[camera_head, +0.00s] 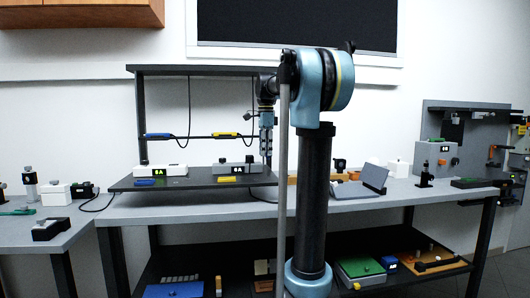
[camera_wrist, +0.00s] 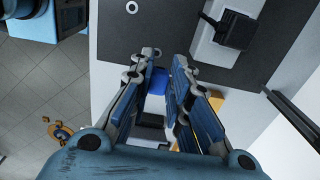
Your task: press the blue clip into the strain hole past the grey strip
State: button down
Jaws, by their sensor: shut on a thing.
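My gripper (camera_wrist: 163,62) is shut on a small blue piece, which I take to be the blue clip (camera_wrist: 158,80); it shows between the fingers in the wrist view, partly hidden by them. In the head view my gripper (camera_head: 266,154) points down at the right end of the dark raised board (camera_head: 200,181), beside the rack. A pale ring (camera_wrist: 131,7), perhaps around a hole, is on the dark surface at the top of the wrist view. I cannot tell which part is the grey strip or the strain hole.
Two boxes with displays, a white one (camera_head: 161,170) and a grey one (camera_head: 236,169), stand on the board. A blue tool (camera_head: 158,136) and a yellow tool (camera_head: 225,135) lie along the rack bar, with cables hanging above. A grey angled stand (camera_head: 360,188) is to the right.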

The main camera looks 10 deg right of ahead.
send_over(266, 176)
jog(key=shift+f, duration=2.8)
jog(key=shift+f, duration=1.2)
jog(key=c, duration=1.4)
grip_release()
jog(key=shift+f, duration=0.1)
jog(key=shift+c, duration=0.2)
jog(key=shift+r, duration=8)
